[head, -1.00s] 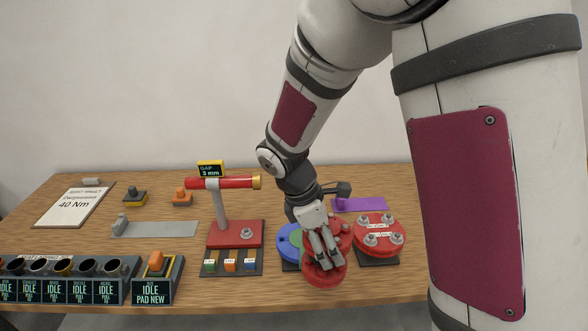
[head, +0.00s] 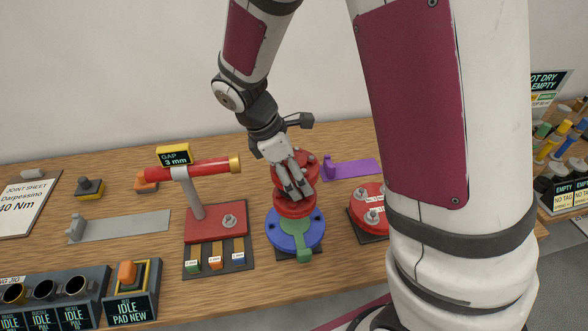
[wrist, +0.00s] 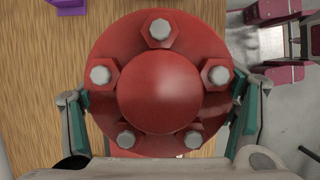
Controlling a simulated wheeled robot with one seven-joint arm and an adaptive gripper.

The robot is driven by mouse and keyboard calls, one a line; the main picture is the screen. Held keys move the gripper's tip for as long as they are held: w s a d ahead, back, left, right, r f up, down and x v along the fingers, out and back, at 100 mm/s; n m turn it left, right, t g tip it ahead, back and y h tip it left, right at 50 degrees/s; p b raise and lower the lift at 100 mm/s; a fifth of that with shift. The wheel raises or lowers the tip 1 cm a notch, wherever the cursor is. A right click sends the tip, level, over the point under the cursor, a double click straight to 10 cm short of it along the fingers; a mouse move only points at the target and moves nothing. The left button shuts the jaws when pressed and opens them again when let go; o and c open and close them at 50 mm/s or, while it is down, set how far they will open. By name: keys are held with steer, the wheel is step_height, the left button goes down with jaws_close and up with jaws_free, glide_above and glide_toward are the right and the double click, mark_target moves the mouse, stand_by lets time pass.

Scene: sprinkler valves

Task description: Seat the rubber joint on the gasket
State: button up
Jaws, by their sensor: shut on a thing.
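My gripper (head: 295,190) is shut on a red round flanged piece, which I take for the rubber joint (wrist: 160,90). In the wrist view it has a domed middle and several grey bolts, with a finger at each side of its rim. In the head view the joint (head: 312,170) is partly hidden by the fingers. A blue flange (head: 280,240) stands just in front of and below it in the picture. The green gasket shows by its tab (head: 304,253) at the flange's front edge. Whether the joint touches the gasket I cannot tell.
A red stand with a bar (head: 205,172) and gap display is to the left. A red bolted flange (head: 362,210) is to the right, partly behind my arm. A purple piece (head: 350,169) lies behind. A grey strip (head: 130,226) and labelled bins (head: 60,300) are further left.

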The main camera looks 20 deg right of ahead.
steer(key=shift+f+b, duration=0.75)
steer(key=shift+f, duration=3.1)
steer(key=shift+f, duration=1.05)
steer(key=o, duration=2)
steer(key=shift+s, duration=0.1)
steer(key=shift+p+v, duration=0.95)
steer(key=shift+v, duration=3)
